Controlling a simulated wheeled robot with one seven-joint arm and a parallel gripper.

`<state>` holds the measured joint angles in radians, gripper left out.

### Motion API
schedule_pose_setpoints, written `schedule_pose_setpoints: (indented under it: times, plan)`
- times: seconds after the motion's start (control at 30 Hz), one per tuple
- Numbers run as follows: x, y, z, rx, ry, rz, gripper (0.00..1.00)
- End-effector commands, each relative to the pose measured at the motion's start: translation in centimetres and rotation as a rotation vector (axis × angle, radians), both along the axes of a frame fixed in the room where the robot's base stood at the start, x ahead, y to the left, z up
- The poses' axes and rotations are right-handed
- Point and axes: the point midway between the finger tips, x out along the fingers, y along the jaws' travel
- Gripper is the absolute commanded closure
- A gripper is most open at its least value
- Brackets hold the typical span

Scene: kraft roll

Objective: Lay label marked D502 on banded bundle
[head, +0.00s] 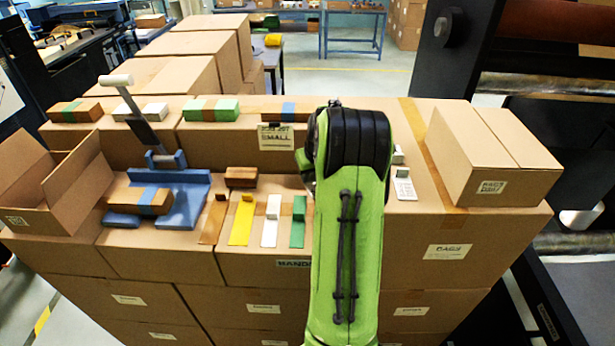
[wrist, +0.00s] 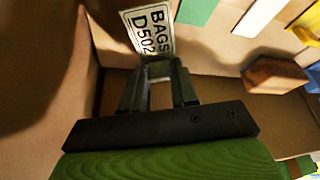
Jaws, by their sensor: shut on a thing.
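The white label marked BAGS D502 (wrist: 148,28) is at the fingertips of my gripper (wrist: 160,70) in the wrist view. My gripper is shut on it, probably by a small grey tab at its lower end. In the head view my green arm hides the gripper and this label. A brown bundle with a blue band (head: 140,201) lies in a blue fixture (head: 185,212) at the left, well apart from my gripper.
Yellow (head: 242,222), white (head: 270,228) and green (head: 297,226) strips lie between fixture and arm. Several other bundles, one white (head: 155,111), line the back ledge. Another white tag (head: 404,189) lies right of my arm.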

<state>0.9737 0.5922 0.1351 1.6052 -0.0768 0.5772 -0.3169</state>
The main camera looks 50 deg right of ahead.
Motion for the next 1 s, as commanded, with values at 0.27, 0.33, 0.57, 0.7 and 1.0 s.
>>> schedule_pose_setpoints:
  times: [0.27, 0.33, 0.57, 0.7, 1.0]
  plan:
    - [0.0, 0.0, -1.6, 0.0, -0.001, 0.001, 1.0]
    - [0.0, 0.0, -1.6, 0.0, -0.001, 0.001, 1.0]
    - [0.0, 0.0, -2.0, -0.001, -0.001, 0.001, 0.58]
    - [0.0, 0.0, -2.0, 0.0, 0.0, 0.001, 0.46]
    - [0.0, 0.0, -1.2, 0.0, -0.001, 0.001, 0.46]
